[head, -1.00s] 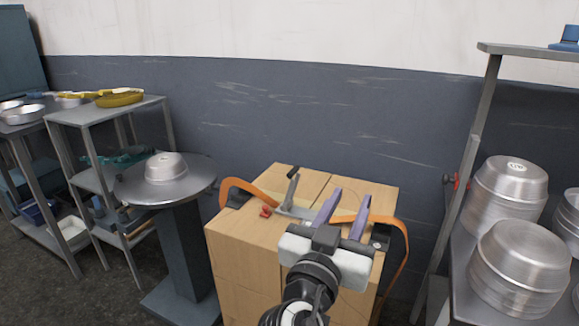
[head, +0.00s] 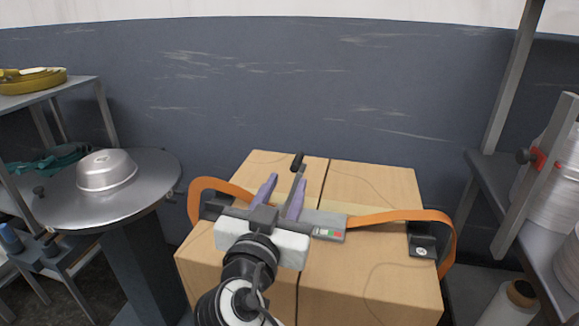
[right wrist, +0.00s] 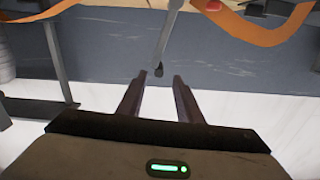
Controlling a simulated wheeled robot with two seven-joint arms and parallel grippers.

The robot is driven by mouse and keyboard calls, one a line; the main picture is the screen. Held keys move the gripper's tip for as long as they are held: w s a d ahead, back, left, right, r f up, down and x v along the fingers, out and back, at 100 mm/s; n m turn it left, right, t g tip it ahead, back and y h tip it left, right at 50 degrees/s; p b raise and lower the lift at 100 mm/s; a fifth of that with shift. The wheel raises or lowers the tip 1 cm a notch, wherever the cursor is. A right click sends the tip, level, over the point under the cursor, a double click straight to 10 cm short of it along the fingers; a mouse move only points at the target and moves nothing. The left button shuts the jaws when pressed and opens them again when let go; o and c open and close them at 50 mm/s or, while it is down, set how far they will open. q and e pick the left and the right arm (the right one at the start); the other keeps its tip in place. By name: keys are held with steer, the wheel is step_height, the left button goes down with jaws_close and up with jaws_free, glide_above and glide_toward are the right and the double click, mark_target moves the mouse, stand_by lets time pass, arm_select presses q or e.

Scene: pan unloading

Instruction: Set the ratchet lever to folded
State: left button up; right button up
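The ratchet lever (head: 297,162) is a thin grey bar with a black tip. It stands up at a steep angle from the grey ratchet body (head: 332,236) on an orange strap (head: 385,217). My right gripper (head: 286,181) is open, its purple fingers close to the lever, and it hides the lever's lower part. In the right wrist view the lever (right wrist: 167,35) comes down from the top and its black tip lies around the gap between the fingertips (right wrist: 161,75). I see no contact. My left gripper is not in view.
A round grey pedestal table (head: 140,185) with a metal pan (head: 106,170) stands at the left. A shelf rack (head: 488,180) stands at the right. The box top behind the lever is clear.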

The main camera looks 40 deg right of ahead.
mark_target(298, 162)
steer(key=x, duration=1)
steer(key=shift+s+r, duration=0.1)
steer(key=shift+s, duration=0.05)
jaws_close()
